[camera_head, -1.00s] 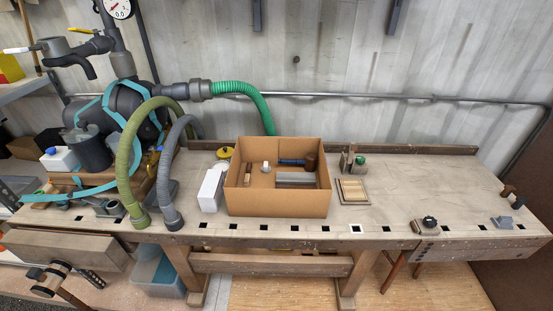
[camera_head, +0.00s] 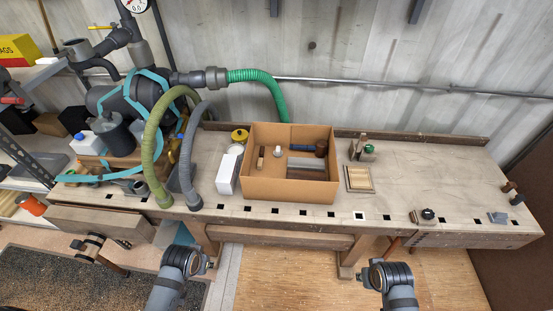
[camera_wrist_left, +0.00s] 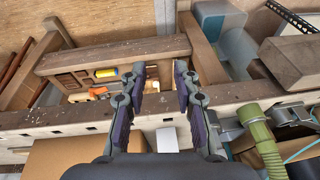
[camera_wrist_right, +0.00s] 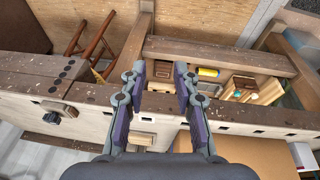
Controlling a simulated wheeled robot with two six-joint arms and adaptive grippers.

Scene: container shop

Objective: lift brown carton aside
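The brown carton (camera_head: 290,188) stands open-topped and upright on the workbench in the head view. A brown carton surface also shows low in the left wrist view (camera_wrist_left: 75,158) and in the right wrist view (camera_wrist_right: 245,157). My left gripper (camera_wrist_left: 159,70) and right gripper (camera_wrist_right: 160,72) are open and empty, clear of the carton. In the head view both arms reach in at the bottom, in front of the bench.
A white box (camera_head: 228,174) stands just left of the carton. A small wooden tray (camera_head: 358,179) lies right of the carton. The bench is mostly clear further right.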

